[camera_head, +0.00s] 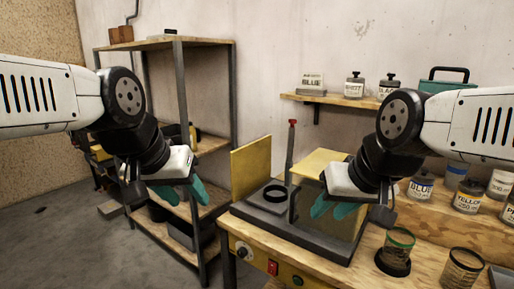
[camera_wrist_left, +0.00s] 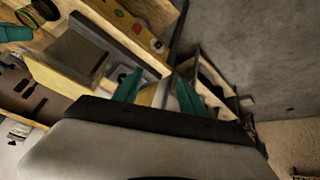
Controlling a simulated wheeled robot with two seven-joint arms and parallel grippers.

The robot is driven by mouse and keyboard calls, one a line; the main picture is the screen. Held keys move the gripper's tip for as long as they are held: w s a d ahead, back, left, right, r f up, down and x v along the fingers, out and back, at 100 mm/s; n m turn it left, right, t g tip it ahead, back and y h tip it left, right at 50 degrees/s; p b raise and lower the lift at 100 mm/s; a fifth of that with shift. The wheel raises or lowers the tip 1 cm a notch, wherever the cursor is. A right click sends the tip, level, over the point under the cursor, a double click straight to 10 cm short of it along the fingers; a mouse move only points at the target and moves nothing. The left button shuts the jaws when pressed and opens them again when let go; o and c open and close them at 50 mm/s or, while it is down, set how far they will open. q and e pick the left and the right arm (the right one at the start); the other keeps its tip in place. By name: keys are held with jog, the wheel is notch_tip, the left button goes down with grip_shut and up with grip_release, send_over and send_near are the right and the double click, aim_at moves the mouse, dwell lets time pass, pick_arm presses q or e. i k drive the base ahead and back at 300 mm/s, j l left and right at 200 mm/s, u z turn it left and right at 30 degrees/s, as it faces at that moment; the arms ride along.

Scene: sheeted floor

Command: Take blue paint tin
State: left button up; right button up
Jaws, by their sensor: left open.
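A tin labelled BLUE (camera_head: 421,187) stands on the wooden ledge at the right in the head view, behind my right wrist. Part of it is hidden. My left gripper (camera_head: 182,193) hangs open and empty in front of the shelf rack, far left of the tin. Its teal fingers also show in the left wrist view (camera_wrist_left: 160,93), spread with nothing held between them. My right gripper (camera_head: 333,210) hangs over the bench machine, left of the tin and apart from it. Its two teal fingers look parted and empty.
A green-rimmed glass (camera_head: 399,243) and another glass (camera_head: 461,268) stand in front. The machine's upright yellow panel (camera_head: 250,168) is between my grippers. A wall shelf (camera_head: 335,100) holds more jars.

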aim_at(419, 190)
jog(key=z, duration=1.4)
jog(key=i+j+u, duration=0.15)
jog(key=u, duration=0.2)
jog(key=i+u, duration=0.35)
